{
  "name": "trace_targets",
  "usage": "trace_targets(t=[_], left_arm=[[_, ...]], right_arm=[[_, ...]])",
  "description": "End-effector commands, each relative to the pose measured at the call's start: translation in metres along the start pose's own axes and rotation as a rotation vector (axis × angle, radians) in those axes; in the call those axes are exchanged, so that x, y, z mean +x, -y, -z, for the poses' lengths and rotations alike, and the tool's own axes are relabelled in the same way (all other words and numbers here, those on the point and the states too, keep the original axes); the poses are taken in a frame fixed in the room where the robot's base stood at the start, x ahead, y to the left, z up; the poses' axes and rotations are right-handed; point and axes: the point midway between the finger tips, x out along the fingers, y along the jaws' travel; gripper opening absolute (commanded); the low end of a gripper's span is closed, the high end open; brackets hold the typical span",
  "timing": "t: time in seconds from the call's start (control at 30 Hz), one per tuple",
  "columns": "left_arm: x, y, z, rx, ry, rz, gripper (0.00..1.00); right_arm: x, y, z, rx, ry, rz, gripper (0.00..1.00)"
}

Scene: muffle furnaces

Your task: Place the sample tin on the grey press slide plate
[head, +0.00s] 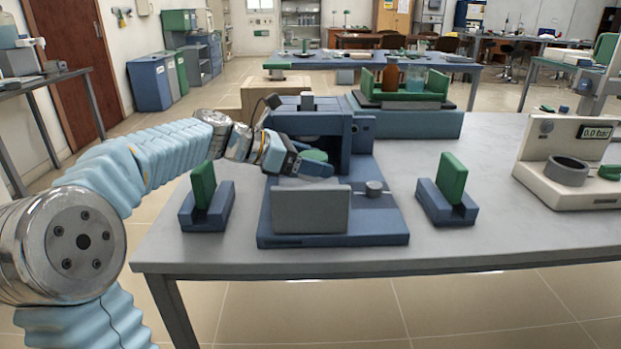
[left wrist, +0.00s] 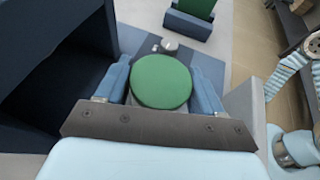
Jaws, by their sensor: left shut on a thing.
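The sample tin, round with a green top (head: 314,155), is between the blue fingers of my left gripper (head: 308,166). In the left wrist view the tin (left wrist: 161,81) fills the gap between the two fingers of the left gripper (left wrist: 160,88), which is shut on it. The gripper is in front of the dark opening of the blue press-like unit (head: 361,135), behind an upright grey panel (head: 310,210). I cannot tell which grey surface is the slide plate, nor whether the tin touches anything below. My right gripper is out of view.
Green plates stand in blue holders to the left (head: 205,187) and right (head: 447,187) of the unit. A grey knob (head: 374,188) is on its base. A cream device with a gauge (head: 567,165) stands at the right. The table (head: 470,245) is clear at the front right.

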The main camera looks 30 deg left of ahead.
Motion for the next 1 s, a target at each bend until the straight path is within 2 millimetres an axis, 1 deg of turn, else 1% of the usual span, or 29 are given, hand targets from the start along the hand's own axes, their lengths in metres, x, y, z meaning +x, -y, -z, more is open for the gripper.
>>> trace_targets(t=[0.13,0.2,0.3,0.67,0.7,0.83,0.87,1.0], left_arm=[[0.003,-0.01,0.017,-0.004,0.0,-0.001,0.34],[0.008,-0.009,0.028,-0.003,0.0,0.001,0.34],[0.012,-0.009,0.037,-0.002,0.001,-0.001,0.34],[0.014,-0.008,0.041,-0.001,0.001,0.0,0.34],[0.014,-0.008,0.041,-0.001,0.001,0.0,0.71],[0.014,-0.008,0.041,-0.001,0.001,0.0,0.9],[0.014,-0.008,0.041,-0.001,0.001,0.0,0.93],[0.014,-0.008,0.041,-0.001,0.001,0.0,0.93]], right_arm=[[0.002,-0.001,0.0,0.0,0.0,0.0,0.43],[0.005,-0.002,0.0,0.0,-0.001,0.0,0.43],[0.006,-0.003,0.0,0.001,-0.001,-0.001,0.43],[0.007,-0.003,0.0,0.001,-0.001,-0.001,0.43],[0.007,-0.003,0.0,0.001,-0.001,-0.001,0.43],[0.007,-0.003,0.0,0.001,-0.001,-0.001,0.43],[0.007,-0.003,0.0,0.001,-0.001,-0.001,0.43],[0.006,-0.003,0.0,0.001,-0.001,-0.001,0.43]])
